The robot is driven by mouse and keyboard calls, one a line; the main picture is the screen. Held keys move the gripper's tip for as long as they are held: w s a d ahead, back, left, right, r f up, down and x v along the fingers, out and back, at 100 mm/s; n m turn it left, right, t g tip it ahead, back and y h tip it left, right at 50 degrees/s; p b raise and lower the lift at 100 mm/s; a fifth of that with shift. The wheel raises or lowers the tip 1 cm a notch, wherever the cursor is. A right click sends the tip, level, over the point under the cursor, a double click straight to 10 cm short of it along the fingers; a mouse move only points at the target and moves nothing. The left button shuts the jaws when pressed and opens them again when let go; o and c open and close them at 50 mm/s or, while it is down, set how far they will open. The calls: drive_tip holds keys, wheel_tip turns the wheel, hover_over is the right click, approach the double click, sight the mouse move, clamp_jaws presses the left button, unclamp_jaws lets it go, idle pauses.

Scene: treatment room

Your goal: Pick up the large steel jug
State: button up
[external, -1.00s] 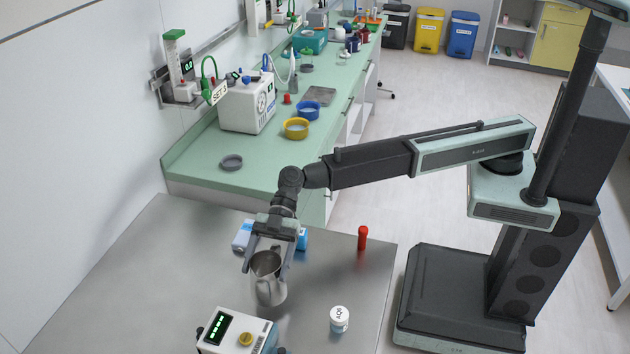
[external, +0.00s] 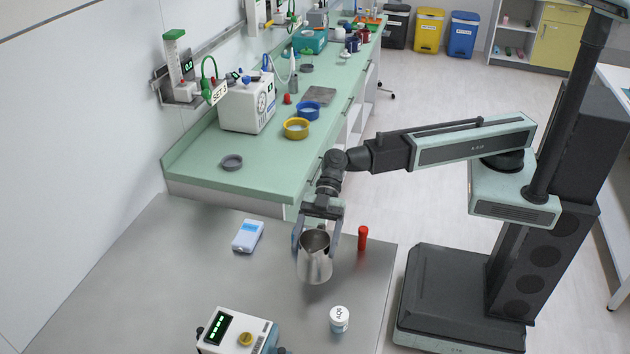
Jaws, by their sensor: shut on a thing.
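The large steel jug (external: 315,263) is a shiny open-topped metal vessel over the grey metal table, upright or nearly so. My gripper (external: 318,238) comes down from above with one finger on each side of the jug and is shut on it near its rim. The jug appears held above the table top, but the exact gap under it is hard to tell.
A red cylinder (external: 362,238) stands close to the jug's right. A white labelled pot (external: 339,319) stands in front. A white device with a green display (external: 236,332) is at the front left. A blue-and-white box (external: 247,236) lies to the left. The green counter (external: 200,165) is behind.

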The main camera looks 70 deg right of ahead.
drive_tip(key=shift+s+d+r, duration=0.1)
drive_tip(key=shift+s+d, duration=0.5)
idle(2.3)
